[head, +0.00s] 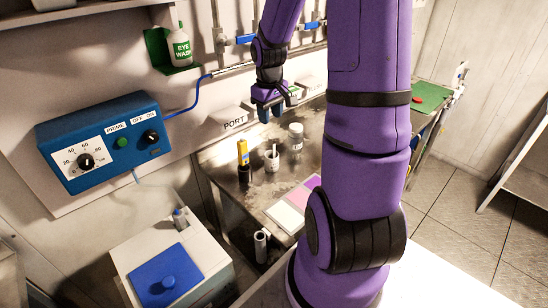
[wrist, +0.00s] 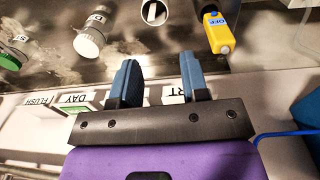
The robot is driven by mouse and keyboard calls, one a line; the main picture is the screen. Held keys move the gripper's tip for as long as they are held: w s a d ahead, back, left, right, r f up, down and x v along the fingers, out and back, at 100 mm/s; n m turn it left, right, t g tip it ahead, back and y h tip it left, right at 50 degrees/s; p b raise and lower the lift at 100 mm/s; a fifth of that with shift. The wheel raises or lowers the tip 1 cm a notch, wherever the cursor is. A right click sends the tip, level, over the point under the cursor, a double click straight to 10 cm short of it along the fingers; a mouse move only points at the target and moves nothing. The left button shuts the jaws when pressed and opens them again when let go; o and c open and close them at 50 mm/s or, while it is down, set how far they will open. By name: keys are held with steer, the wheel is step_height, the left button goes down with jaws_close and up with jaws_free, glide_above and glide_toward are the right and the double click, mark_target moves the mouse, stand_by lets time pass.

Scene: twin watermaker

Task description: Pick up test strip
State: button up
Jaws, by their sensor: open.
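A small white cup (head: 271,161) stands on the metal bench in the head view, with a thin pale strip (head: 274,150) upright in it, which looks like the test strip. In the wrist view the strip's pale end (wrist: 152,12) shows in the cup at the top edge, partly cut off. My gripper (head: 268,110) is open and empty above the back of the bench, behind and above the cup. In the wrist view its two blue fingers (wrist: 158,65) are apart, with nothing between them, and the cup lies beyond the fingertips.
A yellow meter (head: 243,152) marked OFF stands in a dark holder left of the cup. A white-capped vial (head: 296,137) stands to its right. White and purple cards (head: 286,215) lie in front. A PORT label (head: 235,121) and pipes line the wall.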

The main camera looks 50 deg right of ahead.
step_height(320, 180, down, 4)
steer(key=d+r, duration=0.1)
steer(key=d, duration=0.1)
glide_above(274, 150)
step_height(274, 150, down, 6)
steer(key=shift+y, duration=0.3)
steer(key=shift+d+f, duration=0.1)
steer(key=shift+f, duration=2.7)
jaws_close()
